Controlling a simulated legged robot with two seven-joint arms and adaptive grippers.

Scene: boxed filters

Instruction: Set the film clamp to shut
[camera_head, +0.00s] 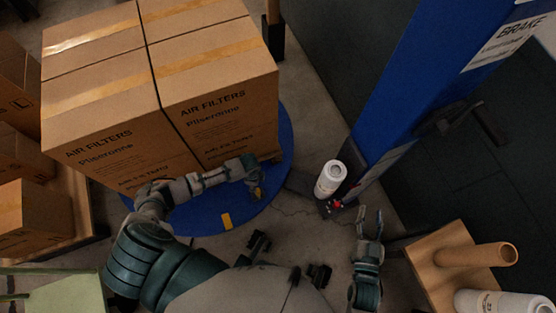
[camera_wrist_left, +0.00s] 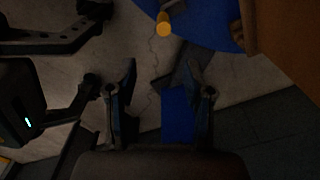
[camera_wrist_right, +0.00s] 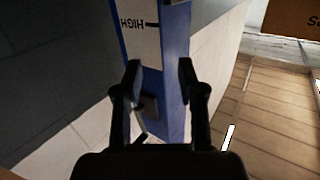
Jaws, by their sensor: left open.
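No part is plainly labelled as the film clamp. A small yellow piece (camera_head: 257,193) shows beside my left gripper (camera_head: 256,178), low in front of the boxes. In the left wrist view a round-ended orange-yellow piece (camera_wrist_left: 163,27) lies by the blue turntable's edge, beyond the fingertips; I cannot tell if it is the same piece. My left gripper (camera_wrist_left: 160,72) is open, with nothing between its fingers. My right gripper (camera_head: 369,220) is open and empty, right of the white film roll (camera_head: 330,180). In the right wrist view its fingers (camera_wrist_right: 158,70) frame the blue mast.
Strapped air filter boxes (camera_head: 160,90) stand on the blue turntable (camera_head: 278,190), which has a yellow edge mark (camera_head: 227,221). The blue mast (camera_head: 405,75) rises at right. Cracked floor lies between.

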